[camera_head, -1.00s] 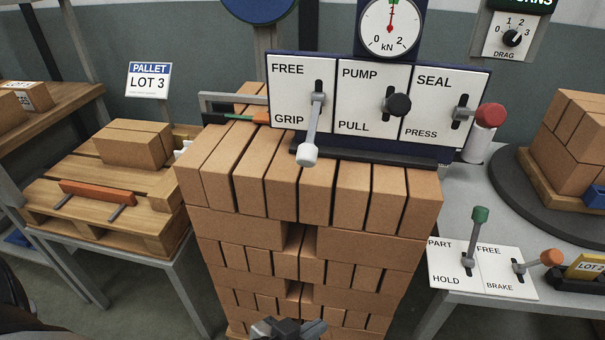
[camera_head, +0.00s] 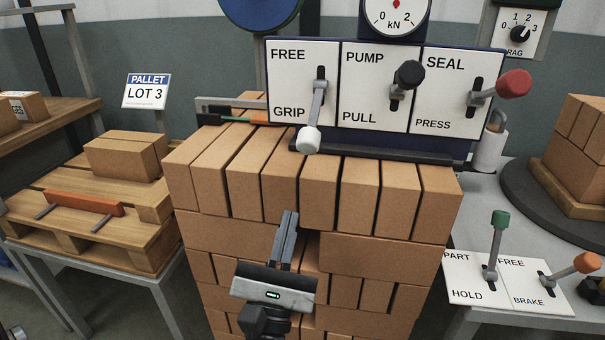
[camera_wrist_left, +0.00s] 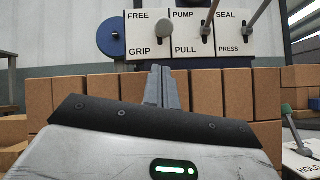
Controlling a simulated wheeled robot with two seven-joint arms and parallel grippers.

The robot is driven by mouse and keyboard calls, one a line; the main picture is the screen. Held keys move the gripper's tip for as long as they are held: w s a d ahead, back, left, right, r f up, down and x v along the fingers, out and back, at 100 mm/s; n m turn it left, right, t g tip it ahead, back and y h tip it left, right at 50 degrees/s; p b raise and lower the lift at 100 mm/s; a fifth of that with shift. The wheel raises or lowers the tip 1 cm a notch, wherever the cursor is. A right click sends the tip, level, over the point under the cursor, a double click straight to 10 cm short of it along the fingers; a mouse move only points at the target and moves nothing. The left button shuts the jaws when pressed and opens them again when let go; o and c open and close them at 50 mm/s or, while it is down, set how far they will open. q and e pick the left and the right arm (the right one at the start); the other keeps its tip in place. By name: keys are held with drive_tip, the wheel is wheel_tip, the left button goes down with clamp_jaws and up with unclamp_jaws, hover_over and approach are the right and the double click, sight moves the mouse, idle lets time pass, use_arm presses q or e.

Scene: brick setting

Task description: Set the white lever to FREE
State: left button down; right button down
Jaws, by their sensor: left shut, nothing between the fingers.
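The white lever (camera_head: 309,138) is on the left plate of the panel, marked FREE at the top and GRIP at the bottom. Its grey shaft slants down and outward from the slot, with the white knob low, beside GRIP. My right gripper is not in view.
The brick stack (camera_head: 285,185) stands below the panel. Close right of the white lever are a black-knobbed PUMP lever (camera_head: 409,74) and a red-knobbed SEAL lever (camera_head: 513,84). A green lever (camera_head: 498,219) and an orange lever (camera_head: 586,262) stand lower right.

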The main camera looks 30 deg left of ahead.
use_arm(q)
drive_tip(key=shift+r, duration=0.1)
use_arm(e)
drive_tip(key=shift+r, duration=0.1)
use_arm(q)
drive_tip(key=p+x, duration=0.3)
drive_tip(key=x, duration=0.6)
drive_tip(key=shift+w+r, duration=0.25)
drive_tip(key=shift+w, duration=0.2)
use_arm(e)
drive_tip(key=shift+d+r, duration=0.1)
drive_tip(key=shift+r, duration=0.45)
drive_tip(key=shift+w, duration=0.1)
